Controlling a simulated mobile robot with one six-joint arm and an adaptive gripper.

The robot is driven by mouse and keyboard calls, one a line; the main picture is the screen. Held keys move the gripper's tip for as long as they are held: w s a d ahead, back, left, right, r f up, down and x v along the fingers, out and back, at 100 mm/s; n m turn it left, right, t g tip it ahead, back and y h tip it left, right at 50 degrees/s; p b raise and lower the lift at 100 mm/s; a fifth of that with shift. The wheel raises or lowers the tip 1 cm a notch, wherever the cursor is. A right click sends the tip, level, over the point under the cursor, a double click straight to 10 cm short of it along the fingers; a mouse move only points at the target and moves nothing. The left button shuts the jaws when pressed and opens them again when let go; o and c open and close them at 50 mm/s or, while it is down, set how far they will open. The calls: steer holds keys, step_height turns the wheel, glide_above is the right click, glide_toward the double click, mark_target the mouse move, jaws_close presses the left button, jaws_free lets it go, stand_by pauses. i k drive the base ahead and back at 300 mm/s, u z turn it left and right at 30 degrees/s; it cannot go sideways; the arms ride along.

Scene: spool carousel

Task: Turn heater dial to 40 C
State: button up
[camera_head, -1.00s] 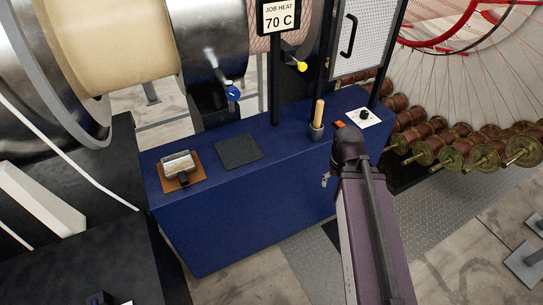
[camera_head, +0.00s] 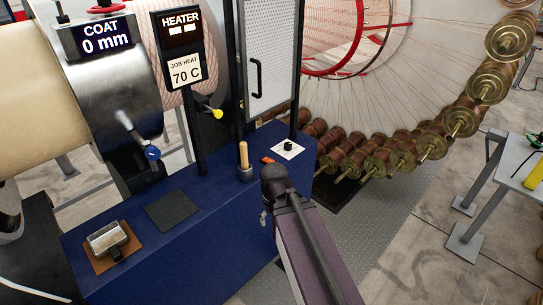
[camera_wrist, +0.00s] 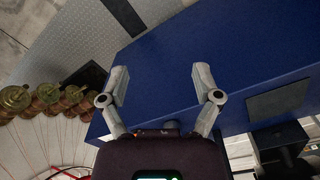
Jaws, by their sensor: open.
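The heater dial (camera_head: 288,146) is a small black knob on a white plate (camera_head: 291,152). It sits at the far right end of the blue bench (camera_head: 190,215). Its pointer and scale are too small to read. A black heater display (camera_head: 181,30) reads HEATER, with its digits unreadable. A card below it (camera_head: 186,72) reads JOB HEAT 70 C. My gripper (camera_wrist: 161,78) is open and empty above the blue bench in the wrist view. In the head view my arm mostly hides it, near the bench's front edge. The dial cannot be made out in the wrist view.
A wooden-handled tool (camera_head: 244,157) stands in a dark holder left of the dial. An orange-red item (camera_head: 268,160) lies between them. A dark pad (camera_head: 171,210) and a metal pan (camera_head: 108,238) are further left. A perforated panel (camera_head: 270,60) rises behind; spools (camera_head: 403,160) stand right.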

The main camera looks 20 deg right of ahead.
mark_target(287, 146)
steer(key=k, duration=0.65)
steer(key=z, duration=0.55)
steer(key=i, duration=1.5)
steer(key=u, duration=0.35)
